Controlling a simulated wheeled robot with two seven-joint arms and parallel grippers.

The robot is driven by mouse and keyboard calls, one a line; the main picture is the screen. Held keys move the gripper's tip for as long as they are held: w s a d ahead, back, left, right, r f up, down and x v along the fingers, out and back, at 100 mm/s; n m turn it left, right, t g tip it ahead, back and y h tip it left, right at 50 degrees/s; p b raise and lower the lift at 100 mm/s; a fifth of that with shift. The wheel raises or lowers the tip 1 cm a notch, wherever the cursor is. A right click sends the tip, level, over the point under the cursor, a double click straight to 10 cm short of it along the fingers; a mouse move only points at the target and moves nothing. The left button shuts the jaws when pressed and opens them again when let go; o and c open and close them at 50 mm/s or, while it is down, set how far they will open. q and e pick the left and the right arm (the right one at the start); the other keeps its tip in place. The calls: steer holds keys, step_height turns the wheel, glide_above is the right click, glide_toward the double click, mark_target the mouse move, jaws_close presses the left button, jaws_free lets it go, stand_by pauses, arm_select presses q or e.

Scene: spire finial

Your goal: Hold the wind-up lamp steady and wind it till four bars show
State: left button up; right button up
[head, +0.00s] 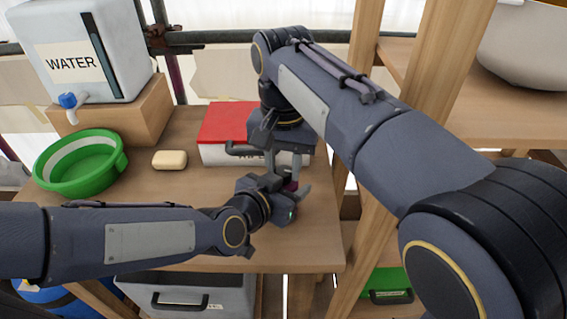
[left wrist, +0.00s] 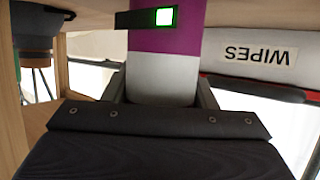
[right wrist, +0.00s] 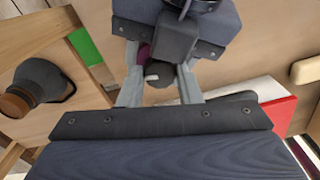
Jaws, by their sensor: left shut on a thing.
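The wind-up lamp (left wrist: 165,75) is a purple and grey cylinder in the left wrist view, with a black strip carrying one lit green patch (left wrist: 165,16). My left gripper (head: 297,192) is shut around its body near the table's right side. In the head view the lamp (head: 290,185) is mostly hidden by the grippers. My right gripper (head: 284,170) points down from above, its fingers apart. In the right wrist view its fingers (right wrist: 160,85) stand either side of a black knob-like part (right wrist: 160,72); contact is unclear. A purple bit shows beside it.
A red-lidded wipes box (head: 225,122) stands just behind the grippers. A soap bar (head: 170,159), a green basin (head: 80,165) and a water container (head: 85,50) on a wooden block (head: 130,112) are at left. A wooden post (head: 380,200) stands close at right.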

mark_target(284, 171)
steer(key=shift+c, duration=1.3)
steer(key=shift+m, duration=1.6)
steer(key=o, duration=1)
step_height(284, 171, up, 12)
